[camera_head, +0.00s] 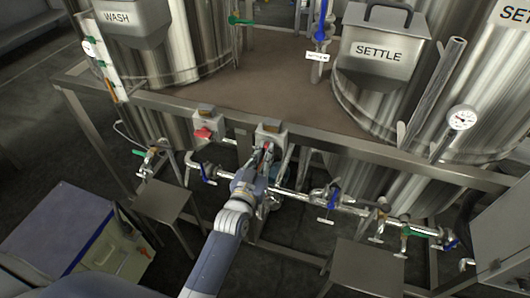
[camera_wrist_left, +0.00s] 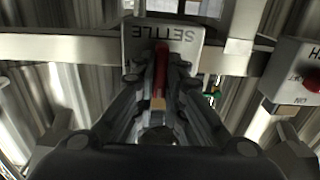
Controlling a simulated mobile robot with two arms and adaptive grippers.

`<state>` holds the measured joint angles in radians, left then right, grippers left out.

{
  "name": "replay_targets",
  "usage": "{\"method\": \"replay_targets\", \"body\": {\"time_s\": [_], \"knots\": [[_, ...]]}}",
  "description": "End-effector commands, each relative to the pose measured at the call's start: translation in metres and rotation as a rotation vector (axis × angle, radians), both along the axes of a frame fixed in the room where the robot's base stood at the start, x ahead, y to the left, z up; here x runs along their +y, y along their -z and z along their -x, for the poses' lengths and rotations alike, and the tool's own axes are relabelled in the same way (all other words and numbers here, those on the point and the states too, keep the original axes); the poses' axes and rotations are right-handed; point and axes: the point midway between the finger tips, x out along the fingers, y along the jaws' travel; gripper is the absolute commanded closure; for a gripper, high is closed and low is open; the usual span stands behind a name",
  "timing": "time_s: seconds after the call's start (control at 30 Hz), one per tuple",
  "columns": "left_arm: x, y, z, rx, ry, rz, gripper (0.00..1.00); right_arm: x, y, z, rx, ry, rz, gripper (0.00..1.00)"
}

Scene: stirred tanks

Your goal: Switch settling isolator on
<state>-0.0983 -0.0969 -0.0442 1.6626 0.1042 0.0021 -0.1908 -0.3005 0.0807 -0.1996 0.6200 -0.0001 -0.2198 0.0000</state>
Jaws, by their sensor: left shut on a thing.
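The settling isolator (camera_head: 272,132) is a grey box on the frame rail below the tanks. In the left wrist view its box (camera_wrist_left: 188,38) reads SETTLE, upside down. Its red handle (camera_wrist_left: 161,68) lies between the fingers of my left gripper (camera_wrist_left: 159,75), which is shut on it. In the head view my left gripper (camera_head: 264,158) reaches up to the box's front and hides most of the handle. The handle's ON or OFF marking is hidden. My right gripper is not in view.
A second isolator box (camera_head: 208,128) with a red handle (camera_head: 203,134) is on the same rail to the left. The SETTLE tank (camera_head: 375,110) stands behind at right. Pipes with blue-handled valves (camera_head: 333,196) run below the rail. Small steel platforms (camera_head: 162,198) stand in front.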

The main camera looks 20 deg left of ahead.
Motion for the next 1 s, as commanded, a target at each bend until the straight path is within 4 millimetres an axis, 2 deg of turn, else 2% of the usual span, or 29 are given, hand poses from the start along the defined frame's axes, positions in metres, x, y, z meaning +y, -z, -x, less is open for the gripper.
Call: {"method": "replay_targets", "body": {"time_s": [0.13,0.17,0.23,0.67,0.77,1.0], "knots": [[0.0,0.0,0.0,0.0,0.0,0.004,1.0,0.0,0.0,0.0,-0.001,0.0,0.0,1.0],[0.0,0.0,0.0,0.0,0.0,0.004,0.85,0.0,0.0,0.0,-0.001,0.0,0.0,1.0],[0.0,0.0,0.0,0.0,0.0,0.004,0.69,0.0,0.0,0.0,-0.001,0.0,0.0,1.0],[0.0,0.001,0.005,0.001,0.0,0.001,0.69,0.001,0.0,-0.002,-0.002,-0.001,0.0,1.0],[0.0,0.001,0.016,0.001,0.0,0.001,0.69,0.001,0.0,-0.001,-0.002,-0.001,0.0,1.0],[0.002,0.001,0.063,0.003,0.0,0.002,0.69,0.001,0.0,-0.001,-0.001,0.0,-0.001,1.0]]}}
